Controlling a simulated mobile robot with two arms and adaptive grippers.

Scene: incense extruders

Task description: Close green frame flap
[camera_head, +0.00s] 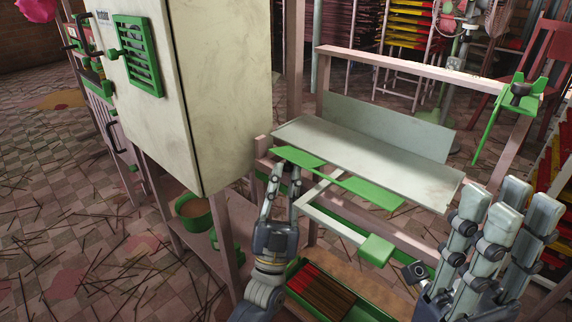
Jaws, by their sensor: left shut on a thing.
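The green flap (372,192) is a long flat green strip, wider at its left end. It lies aslant below the front edge of a pale grey board (375,158). Under it is a pale frame (325,222) with a green pad (376,250) at its near corner. My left gripper (284,166) is shut at the left end of the green strip, with its fingers pointing up. The exact contact is hard to see. My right gripper (508,195) is at the lower right, close to the camera, fingers upright and spread, with nothing visible in it.
A large cream cabinet (215,90) with a green vent (138,58) stands at the left. A green tray (345,300) with red and brown sticks is below the frame. A green pot (193,216) stands on a low shelf. A green bracket (512,100) is on the right post.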

